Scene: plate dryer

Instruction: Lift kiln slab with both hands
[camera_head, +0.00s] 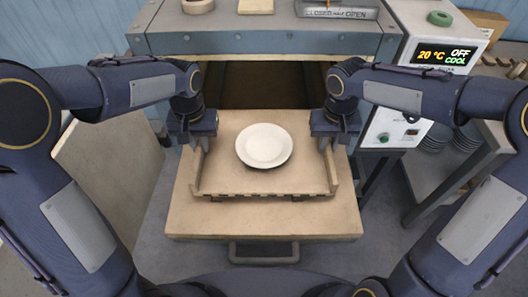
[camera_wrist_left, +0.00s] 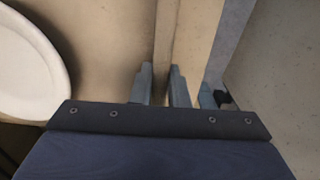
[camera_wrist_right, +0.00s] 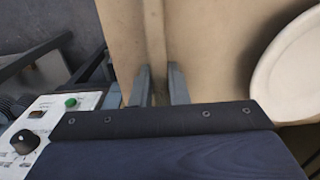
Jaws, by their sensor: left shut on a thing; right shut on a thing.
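The kiln slab (camera_head: 222,184) is a beige board with raised side rails, lying level in front of the kiln opening. A white plate (camera_head: 264,146) rests on its middle; it also shows in the left wrist view (camera_wrist_left: 28,65) and in the right wrist view (camera_wrist_right: 295,70). My left gripper (camera_head: 197,146) is shut on the slab's left rail, with a finger on each side of it (camera_wrist_left: 160,85). My right gripper (camera_head: 328,146) is shut on the right rail, with fingers either side of it (camera_wrist_right: 160,85). I cannot tell whether the slab touches the surface under it.
A wider beige shelf (camera_head: 264,221) with a handle (camera_head: 264,253) lies below the slab. The kiln (camera_head: 265,40) stands behind, dark inside. Its control box (camera_head: 432,50) reads 20 °C, OFF, COOL. A side table with stacked plates (camera_head: 437,138) stands at the right.

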